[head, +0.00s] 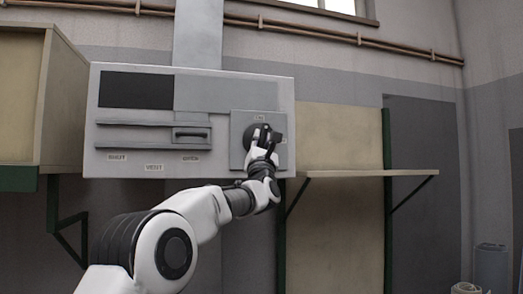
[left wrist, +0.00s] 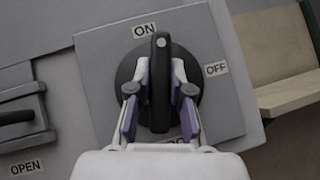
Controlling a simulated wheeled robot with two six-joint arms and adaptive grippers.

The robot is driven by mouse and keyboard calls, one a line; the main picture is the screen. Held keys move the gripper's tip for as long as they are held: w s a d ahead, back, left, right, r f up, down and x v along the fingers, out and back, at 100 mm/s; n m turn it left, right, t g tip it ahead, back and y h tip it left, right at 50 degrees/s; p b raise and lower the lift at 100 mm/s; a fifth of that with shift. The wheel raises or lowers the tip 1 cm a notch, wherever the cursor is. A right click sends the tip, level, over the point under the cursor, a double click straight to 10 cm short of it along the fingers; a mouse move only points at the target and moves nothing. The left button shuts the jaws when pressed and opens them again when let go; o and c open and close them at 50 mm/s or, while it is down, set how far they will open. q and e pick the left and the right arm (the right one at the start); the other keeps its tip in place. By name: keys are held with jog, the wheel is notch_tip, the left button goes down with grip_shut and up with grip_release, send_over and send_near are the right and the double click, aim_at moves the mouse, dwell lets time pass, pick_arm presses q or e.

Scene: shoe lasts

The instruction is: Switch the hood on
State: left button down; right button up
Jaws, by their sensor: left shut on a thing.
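The hood control box (head: 240,91) is a light grey panel on the wall. A square plate at its right carries a round dark knob (head: 252,131) with a raised bar handle. In the left wrist view the knob's handle (left wrist: 160,65) stands upright, and its white dot sits a little right of the ON label (left wrist: 145,29). The OFF label (left wrist: 215,69) is to the right. My left gripper (left wrist: 160,90) has a finger on each side of the handle and is shut on it. It also shows at the knob in the head view (head: 263,138). My right gripper is out of view.
Left of the knob is a slot with a dark handle (head: 191,134), with an OPEN label (left wrist: 26,167) near it in the left wrist view. A wooden shelf (head: 365,173) juts out at the right. A cabinet (head: 24,95) stands at the left.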

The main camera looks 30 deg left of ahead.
pick_arm(q)
jog(key=shift+n+g+y, duration=1.15)
jog(key=shift+n+y, duration=0.35)
jog(key=shift+n, duration=0.45)
jog(key=shift+n+g+y, duration=1.15)
jog(key=shift+n+y, duration=0.35)
jog(key=shift+n, duration=0.45)
jog(key=shift+n+g+y, duration=0.3)
jog(key=shift+n+g, duration=0.1)
jog(key=c, duration=1.1)
grip_release()
jog(key=shift+o, duration=0.2)
jog(key=shift+d, duration=0.1)
jog(key=shift+f, duration=0.1)
jog(key=v, duration=1.2)
jog(key=shift+s, duration=0.1)
